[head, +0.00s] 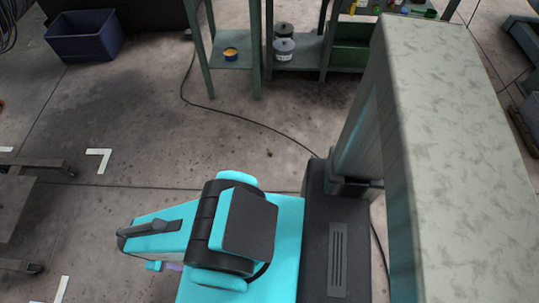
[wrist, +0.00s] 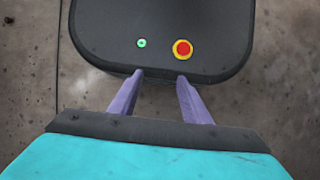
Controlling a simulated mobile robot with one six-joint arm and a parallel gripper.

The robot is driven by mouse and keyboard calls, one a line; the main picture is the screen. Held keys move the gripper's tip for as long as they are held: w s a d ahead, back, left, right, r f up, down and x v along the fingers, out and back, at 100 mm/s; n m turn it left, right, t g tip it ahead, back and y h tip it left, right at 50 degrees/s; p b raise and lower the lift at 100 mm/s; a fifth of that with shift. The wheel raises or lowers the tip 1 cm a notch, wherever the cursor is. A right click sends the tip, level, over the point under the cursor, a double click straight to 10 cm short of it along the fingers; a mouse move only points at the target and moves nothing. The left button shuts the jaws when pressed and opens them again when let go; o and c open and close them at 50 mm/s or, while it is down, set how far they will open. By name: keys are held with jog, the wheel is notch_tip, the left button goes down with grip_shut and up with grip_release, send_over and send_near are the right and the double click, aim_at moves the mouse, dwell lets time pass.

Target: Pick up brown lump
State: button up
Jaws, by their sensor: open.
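I cannot make out a brown lump in either view. My gripper (wrist: 160,78) shows in the wrist view as two purple fingers, spread apart with nothing between them. It points at the dark rounded body of my own base, with its green button and red stop knob. In the head view only a small purple bit of the gripper (head: 173,266) shows at the lower left, below my turquoise arm; the rest is hidden.
Concrete floor (head: 130,125) is open at the left and middle, crossed by a black cable (head: 245,118). A green metal shelf (head: 300,55) with tins stands at the back. A blue bin (head: 85,42) is at the back left and a dark cart (head: 25,195) at the left edge.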

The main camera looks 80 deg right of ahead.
jog(key=w+d+f+m+g+h+b, duration=0.1)
jog(key=w+d+f+m+b, duration=0.1)
jog(key=d+f+m+b, duration=0.65)
jog(key=w+d+f+m+h+b, duration=0.15)
jog(key=d+f+b, duration=0.35)
jog(key=d, duration=0.9)
jog(key=w+d+f+m+g+h+b, duration=0.1)
jog(key=w+d+f+m+b, duration=0.1)
jog(key=d+f+m+b, duration=0.55)
jog(key=s+d+f+m+g+b, duration=0.1)
jog(key=s+d+f+m+b, duration=0.2)
jog(key=d, duration=0.9)
jog(key=s+d+f+m+g+h+b, duration=0.1)
jog(key=s+d+m+b, duration=0.4)
jog(key=d, duration=0.7)
jog(key=s+d+f+m+g+b, duration=0.3)
jog(key=s+d+f+m+b, duration=0.1)
jog(key=d, duration=0.8)
jog(key=shift+s+f+m+h, duration=0.25)
jog(key=shift+s+f+m, duration=0.55)
jog(key=shift+s+m, duration=0.25)
jog(key=shift+s+d+r, duration=0.1)
jog(key=shift+s+d, duration=0.1)
jog(key=shift+s, duration=0.1)
jog(key=shift+s, duration=0.1)
jog(key=b, duration=0.3)
send_near(270, 154)
jog(key=shift+s+d+f, duration=0.85)
jog(key=shift+s+d, duration=0.15)
jog(key=shift+s, duration=0.15)
